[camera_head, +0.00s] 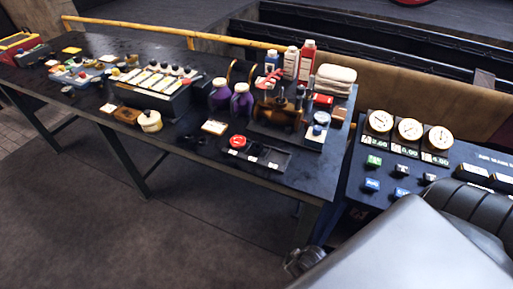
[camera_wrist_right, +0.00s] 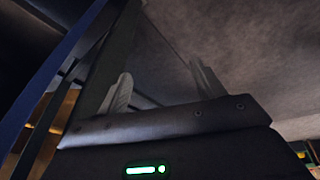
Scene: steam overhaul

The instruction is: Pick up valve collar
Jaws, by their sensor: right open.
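I cannot single out the valve collar for certain. A brass valve assembly (camera_head: 277,110) with a red handle stands near the right end of the long dark workbench (camera_head: 180,150). In front of it is a dark shallow tray (camera_head: 270,160) with a round red part (camera_head: 238,142) and small labelled slots. In the right wrist view my right gripper (camera_wrist_right: 162,88) is open with nothing between its two fingers. It is low, beside a bench leg and above the floor. My left gripper is not in view.
Purple bottles (camera_head: 241,101), red and white bottles (camera_head: 307,59) and folded towels (camera_head: 335,79) crowd the bench's right end. A gauge panel (camera_head: 408,150) stands right of the bench. A labelled dark box (camera_head: 155,93) sits mid-bench. The floor (camera_head: 130,235) in front is clear.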

